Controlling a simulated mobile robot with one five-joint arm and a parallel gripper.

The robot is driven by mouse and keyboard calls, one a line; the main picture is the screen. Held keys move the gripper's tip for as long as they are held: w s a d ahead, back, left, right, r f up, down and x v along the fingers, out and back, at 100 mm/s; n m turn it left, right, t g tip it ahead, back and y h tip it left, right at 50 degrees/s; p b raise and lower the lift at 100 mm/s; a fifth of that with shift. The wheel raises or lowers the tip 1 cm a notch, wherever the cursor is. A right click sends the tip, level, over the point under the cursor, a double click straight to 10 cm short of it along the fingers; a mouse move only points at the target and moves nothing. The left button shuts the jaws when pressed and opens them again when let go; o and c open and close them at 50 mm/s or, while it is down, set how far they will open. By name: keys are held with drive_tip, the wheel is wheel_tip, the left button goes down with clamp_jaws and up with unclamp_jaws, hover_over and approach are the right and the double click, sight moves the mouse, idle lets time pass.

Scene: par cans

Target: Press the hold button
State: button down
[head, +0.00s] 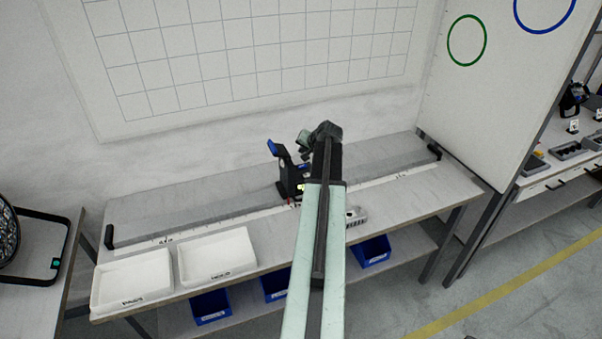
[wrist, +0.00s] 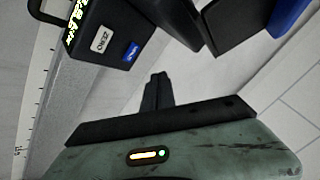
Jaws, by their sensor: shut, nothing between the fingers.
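A black gauge-like device (head: 289,178) with a blue-tipped upright part stands on the bench rail in the head view. In the wrist view its black housing (wrist: 108,28) fills the upper left, tilted. It carries a lit yellow-green display (wrist: 75,20), a white button marked ZERO (wrist: 101,39) and a blue button (wrist: 131,52) whose small label I cannot read surely. My gripper (wrist: 158,78) is shut and empty. Its dark fingertips appear below and right of the blue button in the picture, apart from it. In the head view my arm partly hides the area beside the device.
A long scale (head: 230,210) runs along the bench, with black end handles. Two white trays (head: 218,256) stand at the front left. A small grey item (head: 356,216) lies right of my arm. Blue bins (head: 370,251) sit below. A gridded board (head: 260,55) hangs behind.

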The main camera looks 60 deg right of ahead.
drive_tip(key=b, duration=0.3)
hover_over(303, 169)
drive_tip(key=shift+d+f, duration=0.15)
drive_tip(key=shift+f, duration=2.1)
drive_tip(key=shift+f+b, duration=0.45)
drive_tip(key=shift+b, duration=0.15)
drive_tip(key=shift+f+b, duration=0.35)
drive_tip(key=shift+r, duration=0.1)
drive_tip(key=shift+r+p, duration=0.75)
drive_tip(key=shift+p, duration=0.1)
wheel_tip(303, 169, up, 5)
drive_tip(key=p, duration=0.5)
